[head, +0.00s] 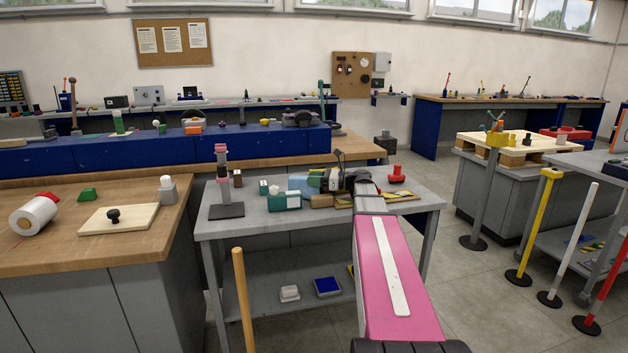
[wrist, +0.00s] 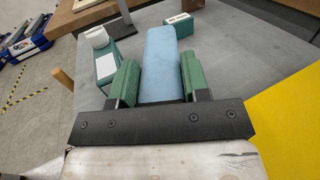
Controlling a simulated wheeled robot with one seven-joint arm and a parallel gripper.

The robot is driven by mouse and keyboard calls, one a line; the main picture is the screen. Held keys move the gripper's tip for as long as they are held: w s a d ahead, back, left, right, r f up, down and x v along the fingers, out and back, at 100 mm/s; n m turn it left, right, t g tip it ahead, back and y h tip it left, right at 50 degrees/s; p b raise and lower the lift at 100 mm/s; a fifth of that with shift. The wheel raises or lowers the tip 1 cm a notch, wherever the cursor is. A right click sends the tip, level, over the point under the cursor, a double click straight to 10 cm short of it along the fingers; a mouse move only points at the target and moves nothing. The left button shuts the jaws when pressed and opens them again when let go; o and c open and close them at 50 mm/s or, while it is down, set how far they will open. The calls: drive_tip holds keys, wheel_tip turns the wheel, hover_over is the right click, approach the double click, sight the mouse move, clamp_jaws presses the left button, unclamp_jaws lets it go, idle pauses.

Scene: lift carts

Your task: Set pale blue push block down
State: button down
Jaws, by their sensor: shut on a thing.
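The pale blue push block (wrist: 161,62) is held between the green finger pads of my gripper (wrist: 160,78) in the wrist view, its far end sticking out past the fingertips. In the head view the block (head: 299,184) shows over the grey cart top (head: 222,227), partly hidden behind a green and white box (head: 285,202). My gripper (head: 318,180) is shut on it, partly covered by clutter and my arm. I cannot tell whether the block touches the cart top.
A small labelled green box (wrist: 181,24) lies just beyond the block. A pink-topped stand (head: 221,165) is at the cart's left, and a red object (head: 397,173) at its back right. A wooden post (head: 243,300) rises in front.

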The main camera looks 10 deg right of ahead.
drive_tip(key=shift+f, duration=0.1)
drive_tip(key=c, duration=0.6)
unclamp_jaws()
